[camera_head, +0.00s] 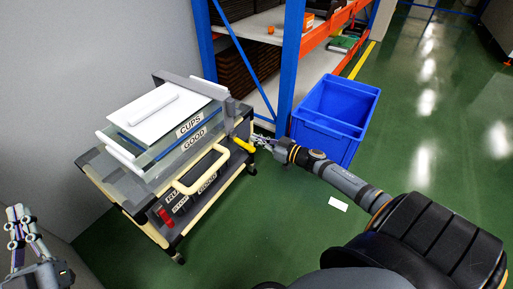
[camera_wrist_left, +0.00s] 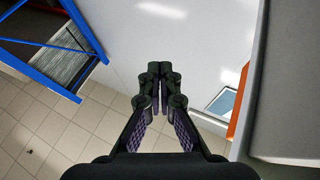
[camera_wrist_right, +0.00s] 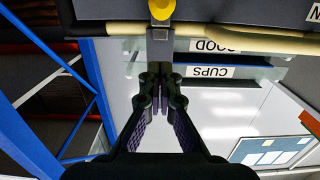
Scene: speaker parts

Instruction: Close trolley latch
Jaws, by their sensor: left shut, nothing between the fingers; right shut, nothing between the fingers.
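The trolley (camera_head: 150,205) stands at the left in the head view, with trays marked CUPS and GOOD on top and a cream handle on its front. A yellow latch handle (camera_head: 244,145) sits at its right front corner. The yellow latch also shows at the top of the right wrist view (camera_wrist_right: 161,9), just beyond my fingertips. My right gripper (camera_head: 258,141) is shut and empty, close beside the latch; I cannot tell if it touches. It shows in the right wrist view (camera_wrist_right: 154,72). My left gripper (camera_head: 19,214) is shut and empty at the lower left, away from the trolley.
A blue crate (camera_head: 335,112) stands on the floor right of the trolley. A blue and orange shelf rack (camera_head: 290,50) rises behind it. A small white sheet (camera_head: 338,203) lies on the green floor. A grey wall (camera_head: 60,90) is at the left. Floor to the right is clear.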

